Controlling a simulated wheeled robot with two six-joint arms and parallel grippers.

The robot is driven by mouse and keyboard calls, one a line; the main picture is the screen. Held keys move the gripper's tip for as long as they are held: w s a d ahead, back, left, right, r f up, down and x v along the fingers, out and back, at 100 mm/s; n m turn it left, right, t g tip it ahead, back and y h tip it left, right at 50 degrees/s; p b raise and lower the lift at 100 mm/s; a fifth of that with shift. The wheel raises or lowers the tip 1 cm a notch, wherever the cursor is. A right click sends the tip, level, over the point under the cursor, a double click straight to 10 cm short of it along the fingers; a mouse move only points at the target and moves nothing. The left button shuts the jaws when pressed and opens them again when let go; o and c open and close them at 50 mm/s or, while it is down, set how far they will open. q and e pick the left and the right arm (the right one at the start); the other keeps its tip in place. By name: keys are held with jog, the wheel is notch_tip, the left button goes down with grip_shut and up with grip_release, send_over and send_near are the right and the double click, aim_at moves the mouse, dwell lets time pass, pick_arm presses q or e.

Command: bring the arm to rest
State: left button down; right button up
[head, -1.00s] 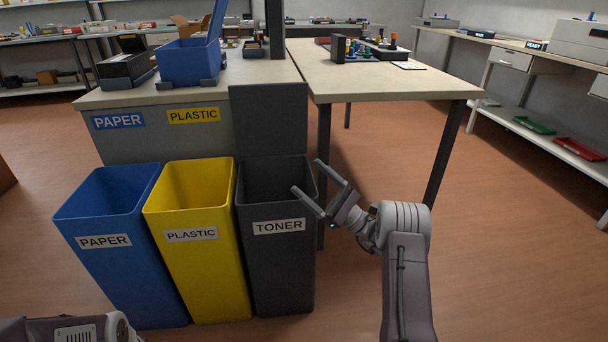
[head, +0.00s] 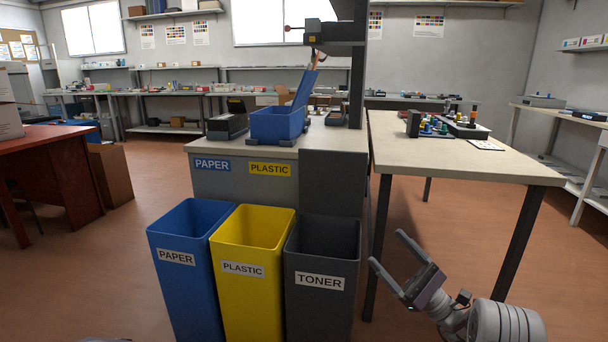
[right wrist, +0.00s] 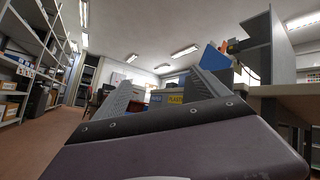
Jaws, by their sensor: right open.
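My right gripper (head: 386,262) is open and empty in the head view, at the lower right. It is in the air to the right of the dark grey TONER bin (head: 322,312) and apart from it. In the right wrist view my right gripper (right wrist: 165,98) shows two spread fingers with nothing between them. My left gripper is not in view.
A yellow PLASTIC bin (head: 243,296) and a blue PAPER bin (head: 176,285) stand left of the TONER bin. Behind them is a counter with a blue box (head: 277,126). A table (head: 470,165) with small coloured items stands right. Open floor lies further right.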

jog(key=s+a+r+n+g+y+p, duration=0.2)
jog(key=s+a+r+n+g+p, duration=0.35)
jog(key=a+r+g, duration=0.6)
jog(key=s+a+f+n+g+h, duration=0.3)
jog(key=s+a+f+g+h, duration=0.15)
jog(key=s+a, duration=0.65)
jog(key=s+d+f+n+g+h+p, duration=0.2)
jog(key=s+f+n+h+p, duration=0.15)
jog(key=s+f+h, duration=0.6)
jog(key=s+d+f+n+t+h, duration=0.1)
jog(key=s+d+f+n+h, duration=0.2)
jog(key=d+f, duration=0.4)
jog(key=s+d+f+n+t+h, duration=0.1)
jog(key=s+d+f+n+h, duration=0.15)
jog(key=d+f+h, duration=0.45)
jog(key=w+d+r+n+t+p, duration=0.1)
jog(key=w+r+p, duration=0.1)
jog(key=r+p, duration=1.6)
jog(key=w+d+r+n+t+y+p, duration=0.1)
jog(key=w+d+r+p, duration=0.1)
jog(key=r+p, duration=1.7)
notch_tip(320, 180, up, 2)
jog(key=shift+w+d+r+y, duration=0.15)
jog(key=shift+w+d+y, duration=0.1)
jog(key=shift+d+y, duration=0.05)
